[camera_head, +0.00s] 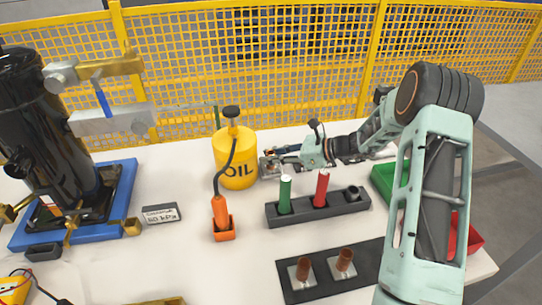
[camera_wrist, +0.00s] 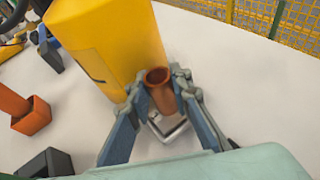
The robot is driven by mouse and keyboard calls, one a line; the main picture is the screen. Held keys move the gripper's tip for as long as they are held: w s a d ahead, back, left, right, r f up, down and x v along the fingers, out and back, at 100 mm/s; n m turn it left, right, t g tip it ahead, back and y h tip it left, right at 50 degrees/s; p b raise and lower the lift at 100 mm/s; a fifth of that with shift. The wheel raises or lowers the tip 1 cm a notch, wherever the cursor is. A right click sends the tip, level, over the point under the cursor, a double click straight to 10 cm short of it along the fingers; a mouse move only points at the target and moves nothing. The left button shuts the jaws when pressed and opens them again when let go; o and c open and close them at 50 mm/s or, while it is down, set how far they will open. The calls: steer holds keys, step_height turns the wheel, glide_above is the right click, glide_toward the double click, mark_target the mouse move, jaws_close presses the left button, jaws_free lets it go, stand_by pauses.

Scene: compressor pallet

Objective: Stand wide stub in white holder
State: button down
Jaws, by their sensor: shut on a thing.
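The wide stub, a copper-brown open tube (camera_wrist: 160,92), stands roughly upright between the fingers of my gripper (camera_wrist: 158,100) in the wrist view. My gripper is shut on it. A pale square holder (camera_wrist: 168,136) shows directly below the stub; the fingers hide part of it. I cannot tell whether the stub's lower end is inside the holder or just above it. In the head view my gripper (camera_head: 274,163) is low over the table, right beside the yellow oil can, and the stub is mostly hidden there.
The yellow oil can (camera_head: 238,165) stands close to my gripper's left. A dark rack (camera_head: 300,214) with green and red cylinders is in front. A black plate (camera_head: 322,285) carries two brown stubs on pale bases. Green and red bins are at right. A yellow fence runs behind.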

steer(key=shift+f, duration=0.45)
steer(key=c, duration=1.7)
jaws_free()
steer(key=shift+o, duration=0.2)
steer(key=v, duration=1.2)
steer(key=shift+d, duration=0.15)
